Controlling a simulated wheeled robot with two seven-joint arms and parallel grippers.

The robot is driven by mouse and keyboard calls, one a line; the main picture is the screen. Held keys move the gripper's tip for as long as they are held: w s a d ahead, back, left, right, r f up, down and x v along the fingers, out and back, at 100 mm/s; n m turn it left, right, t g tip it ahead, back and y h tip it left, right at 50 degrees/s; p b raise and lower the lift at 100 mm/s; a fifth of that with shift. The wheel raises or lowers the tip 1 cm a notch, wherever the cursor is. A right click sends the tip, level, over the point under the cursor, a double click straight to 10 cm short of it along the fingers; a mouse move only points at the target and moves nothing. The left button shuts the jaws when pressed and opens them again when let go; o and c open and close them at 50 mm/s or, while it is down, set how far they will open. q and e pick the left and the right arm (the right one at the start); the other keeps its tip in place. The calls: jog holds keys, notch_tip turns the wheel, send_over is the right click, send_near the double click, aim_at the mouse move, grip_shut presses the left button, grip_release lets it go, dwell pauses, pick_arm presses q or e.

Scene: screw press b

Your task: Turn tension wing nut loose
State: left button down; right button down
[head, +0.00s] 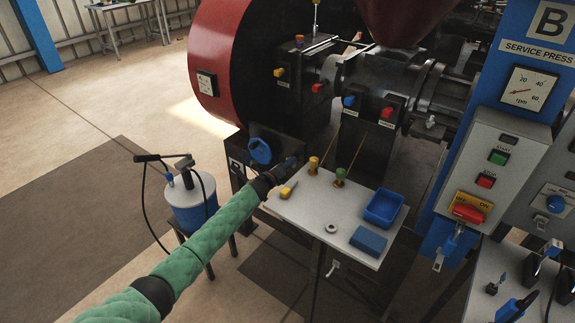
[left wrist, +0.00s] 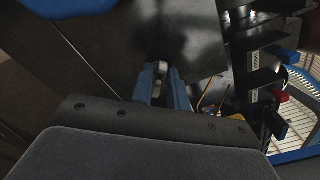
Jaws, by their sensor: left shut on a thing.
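My left gripper (head: 292,162) reaches in from the left to the front of the dark press frame, just above the back left of the small white table. In the left wrist view its blue fingers (left wrist: 163,92) are shut on a small pale metal piece (left wrist: 160,70) in front of a dark plate. This piece looks like the tension wing nut; its wings are mostly hidden between the fingers. In the head view the gripper and arm hide it. My right gripper is in neither view.
A blue knob (head: 260,150) sits left of the gripper. The white table (head: 305,225) holds a yellow-handled tool (head: 288,190), a metal ring (head: 331,228), a blue tray (head: 384,207) and a blue block (head: 368,241). A blue-and-white drum (head: 190,203) stands at left.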

pick_arm(q)
jog(key=shift+f+n, duration=0.15)
jog(key=shift+n, duration=2.85)
jog(key=shift+f+n, duration=0.2)
jog(key=shift+n, duration=2.8)
jog(key=shift+f+n, duration=0.15)
jog(key=shift+n, duration=2.85)
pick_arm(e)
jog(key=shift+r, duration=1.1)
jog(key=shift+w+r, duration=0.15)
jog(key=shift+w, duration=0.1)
pick_arm(q)
jog(key=c, duration=1.5)
grip_release()
